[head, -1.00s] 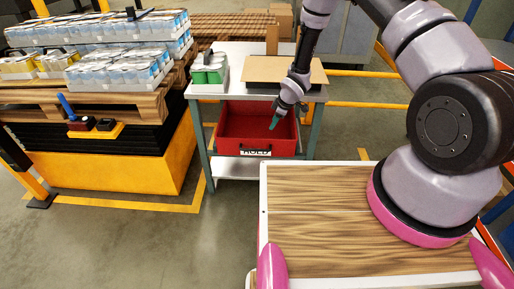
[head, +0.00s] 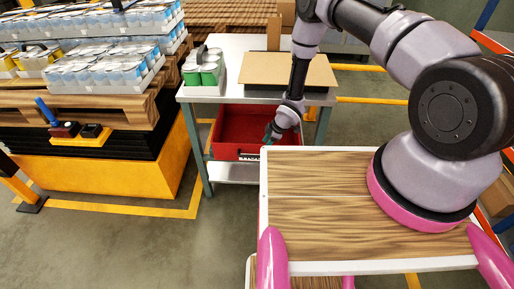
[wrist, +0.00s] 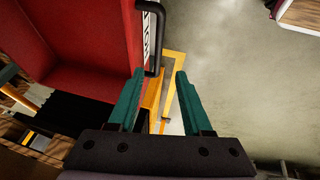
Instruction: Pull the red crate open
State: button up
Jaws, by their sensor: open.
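The red crate (head: 233,120) sits under the top of a small workbench, and I can see into its inside. Its front has a white label, partly hidden by my arm and wooden top in the head view. In the wrist view the crate (wrist: 85,45) fills the upper left, with a black bar handle (wrist: 155,42) on its front beside the label. My gripper (head: 269,136) is at the right part of the crate's front. In the wrist view my gripper (wrist: 160,75) has its teal fingers apart and empty, with the handle's near end just ahead of the fingertips, close to the left one.
The workbench (head: 222,93) carries a tray of green cans (head: 203,68) and a flat cardboard sheet (head: 288,70). Pallets with white-and-blue packs (head: 100,70) stand on a yellow-sided lift (head: 110,175) at the left. Grey floor lies between the lift and my wooden top.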

aim_at(257, 156)
jog(key=x, duration=1.1)
jog(key=shift+w+r, duration=0.1)
jog(key=shift+w, duration=0.15)
grip_shut()
dwell(1.0)
